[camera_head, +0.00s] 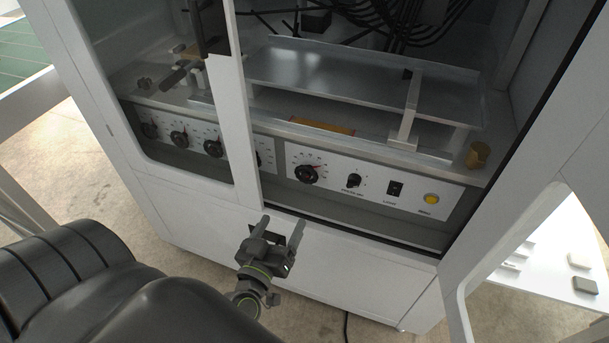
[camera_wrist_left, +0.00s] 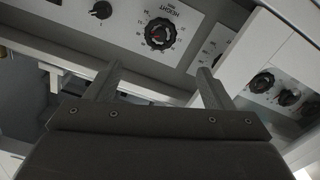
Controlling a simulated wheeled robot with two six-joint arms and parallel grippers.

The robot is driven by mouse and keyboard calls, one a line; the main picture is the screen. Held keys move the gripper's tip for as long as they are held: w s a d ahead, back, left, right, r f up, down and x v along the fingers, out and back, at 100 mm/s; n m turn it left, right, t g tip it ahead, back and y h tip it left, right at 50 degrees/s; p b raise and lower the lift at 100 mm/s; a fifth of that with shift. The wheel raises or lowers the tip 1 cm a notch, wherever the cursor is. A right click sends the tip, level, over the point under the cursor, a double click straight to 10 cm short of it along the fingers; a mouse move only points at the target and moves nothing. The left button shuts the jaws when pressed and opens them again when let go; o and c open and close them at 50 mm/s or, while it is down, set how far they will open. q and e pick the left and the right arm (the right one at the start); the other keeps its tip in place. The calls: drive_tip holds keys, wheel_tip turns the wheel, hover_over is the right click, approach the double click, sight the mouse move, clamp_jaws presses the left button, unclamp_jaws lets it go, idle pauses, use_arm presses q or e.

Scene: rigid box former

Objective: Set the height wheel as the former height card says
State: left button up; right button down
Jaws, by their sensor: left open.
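The height wheel (camera_head: 306,174) is a round black knob with a red mark, on the white control panel (camera_head: 375,185) inside the machine. In the left wrist view the wheel (camera_wrist_left: 159,33) shows upside down beside the printed word HEIGHT and a ring of small numbers; its exact setting is too small to read. My left gripper (camera_head: 282,224) is open and empty, just outside the opening and below the wheel, apart from it. In the wrist view its two fingers (camera_wrist_left: 160,70) point toward the panel. I cannot make out a height card. My right gripper is out of view.
Several similar dials (camera_head: 180,138) sit behind the window at left. The white door frame (camera_head: 246,130) stands left of the opening.

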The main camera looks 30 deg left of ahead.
use_arm(q)
drive_tip(key=p, duration=0.4)
approach(305, 177)
drive_tip(key=x, duration=0.8)
drive_tip(key=shift+w, duration=0.1)
drive_tip(key=shift+w+a, duration=0.1)
drive_tip(key=shift+w, duration=0.55)
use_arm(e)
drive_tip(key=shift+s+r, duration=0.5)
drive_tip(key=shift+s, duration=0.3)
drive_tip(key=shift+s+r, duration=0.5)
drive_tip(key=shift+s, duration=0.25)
use_arm(q)
drive_tip(key=c, duration=1)
